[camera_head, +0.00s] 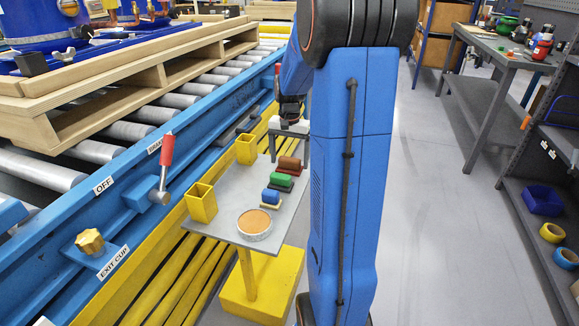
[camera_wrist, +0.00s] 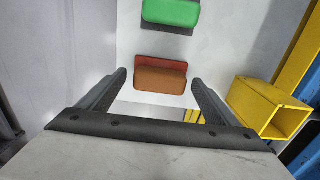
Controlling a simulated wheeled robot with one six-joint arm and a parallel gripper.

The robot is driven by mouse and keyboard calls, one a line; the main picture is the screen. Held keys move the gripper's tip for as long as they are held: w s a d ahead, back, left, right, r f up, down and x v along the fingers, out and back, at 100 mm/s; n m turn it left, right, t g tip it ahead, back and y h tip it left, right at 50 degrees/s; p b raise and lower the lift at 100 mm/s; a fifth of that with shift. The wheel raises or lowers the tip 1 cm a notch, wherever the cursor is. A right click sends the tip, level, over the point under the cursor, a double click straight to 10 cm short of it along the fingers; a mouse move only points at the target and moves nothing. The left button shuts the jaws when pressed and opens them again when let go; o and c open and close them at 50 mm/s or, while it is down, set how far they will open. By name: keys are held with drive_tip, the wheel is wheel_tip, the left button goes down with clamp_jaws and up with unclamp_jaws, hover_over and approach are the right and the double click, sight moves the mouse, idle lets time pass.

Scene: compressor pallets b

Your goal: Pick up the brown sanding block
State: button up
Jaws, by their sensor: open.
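The brown sanding block (camera_head: 289,163) lies on the small grey table (camera_head: 226,185), at the far end of a short row of blocks. In the wrist view the brown block (camera_wrist: 160,80) has a brown front and a reddish top and lies between the fingers in the picture. My gripper (camera_wrist: 158,77) is open and empty, with one finger on each side of the block in that view. In the head view my gripper (camera_head: 291,112) hangs near the far end of the table, partly hidden by my arm. Its height above the block is hard to tell.
A green block (camera_head: 279,181) and a blue block (camera_head: 270,197) lie nearer in the row. A round tin (camera_head: 254,225) stands at the near end. Two open yellow boxes (camera_head: 201,204) are on the table's left edge. The roller conveyor (camera_head: 140,130) runs along the left.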

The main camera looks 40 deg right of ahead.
sight(290, 158)
drive_tip(key=shift+f, duration=0.55)
drive_tip(key=c, duration=1)
drive_tip(key=shift+r, duration=0.15)
wheel_tip(290, 158, up, 10)
drive_tip(key=shift+f, duration=0.1)
